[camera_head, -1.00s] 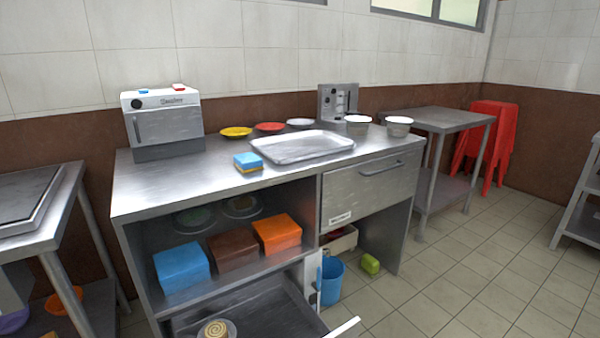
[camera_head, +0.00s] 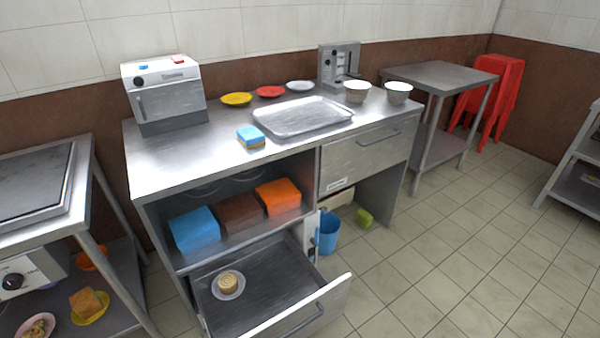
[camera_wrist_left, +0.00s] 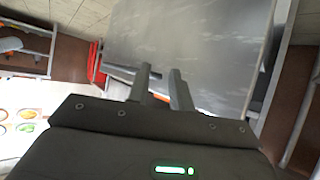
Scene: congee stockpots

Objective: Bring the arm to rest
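My left gripper (camera_wrist_left: 159,72) shows in the left wrist view. Its two dark fingers stand apart with a gap between them, and nothing is held. A large grey surface (camera_wrist_left: 190,35) lies beyond the fingertips; I cannot tell what it belongs to. Neither arm shows in the head view, and my right gripper is in no frame.
A steel counter (camera_head: 185,170) has an open lower drawer (camera_head: 275,290) jutting out, with a beige round item (camera_head: 230,281) on a plate inside. A tray (camera_head: 300,117) and two bowls stand on top. A stove table (camera_head: 85,190) is at left. Tiled floor (camera_head: 460,240) at right is clear.

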